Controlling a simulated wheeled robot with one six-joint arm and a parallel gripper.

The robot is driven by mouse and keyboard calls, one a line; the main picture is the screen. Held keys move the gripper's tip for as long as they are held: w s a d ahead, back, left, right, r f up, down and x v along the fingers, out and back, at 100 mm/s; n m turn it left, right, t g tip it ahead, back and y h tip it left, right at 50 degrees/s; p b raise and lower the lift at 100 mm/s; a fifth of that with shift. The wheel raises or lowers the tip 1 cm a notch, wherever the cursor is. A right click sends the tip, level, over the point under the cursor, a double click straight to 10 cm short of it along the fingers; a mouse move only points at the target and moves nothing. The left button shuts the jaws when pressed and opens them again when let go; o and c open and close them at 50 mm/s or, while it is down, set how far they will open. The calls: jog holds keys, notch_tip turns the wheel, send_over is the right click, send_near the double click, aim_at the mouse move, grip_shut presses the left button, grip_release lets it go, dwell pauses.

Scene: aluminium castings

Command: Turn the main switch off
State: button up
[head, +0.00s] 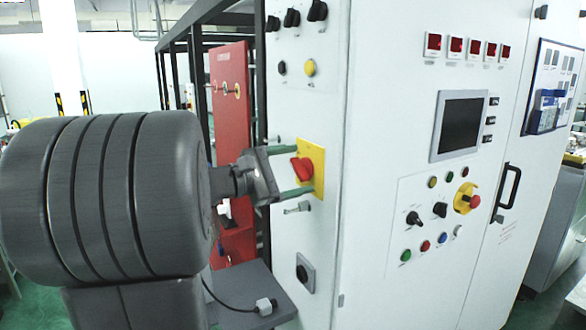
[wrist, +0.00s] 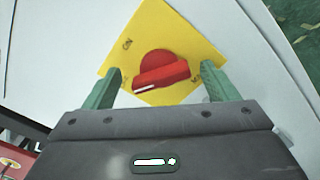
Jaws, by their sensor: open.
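The main switch is a red rotary knob (head: 302,168) on a yellow plate (head: 317,158), mounted on the narrow side face of the white cabinet. In the wrist view the red knob (wrist: 160,72) sits in the middle of the yellow plate (wrist: 165,28), its bar slightly tilted in the picture. My gripper (head: 302,170) is at the switch, its two green fingers open, one above and one below the knob. In the wrist view my gripper (wrist: 157,85) has one finger on each side of the knob, with gaps visible. Whether the fingertips touch the plate is unclear.
The white cabinet (head: 400,60) carries a screen (head: 460,126), several buttons and a black handle (head: 510,186). A grey metal fitting (head: 297,207) sits just below the switch, and another black knob (head: 303,272) lower down. A red panel (head: 230,100) stands behind, left.

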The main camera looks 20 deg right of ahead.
jog(key=c, duration=1)
jog(key=shift+o, duration=0.2)
jog(key=shift+r+n+p, duration=0.1)
jog(key=shift+n+p, duration=0.5)
jog(key=shift+n, duration=0.4)
jog(key=shift+n+p, duration=0.3)
jog(key=shift+n, duration=0.5)
jog(key=shift+c, duration=0.2)
jog(key=o, duration=1)
jog(key=s+a+b, duration=0.1)
jog(key=a+b, duration=0.1)
jog(key=a, duration=1.1)
jog(key=shift+a+b, duration=0.35)
jog(key=shift+b, duration=0.05)
jog(key=shift+d, duration=0.1)
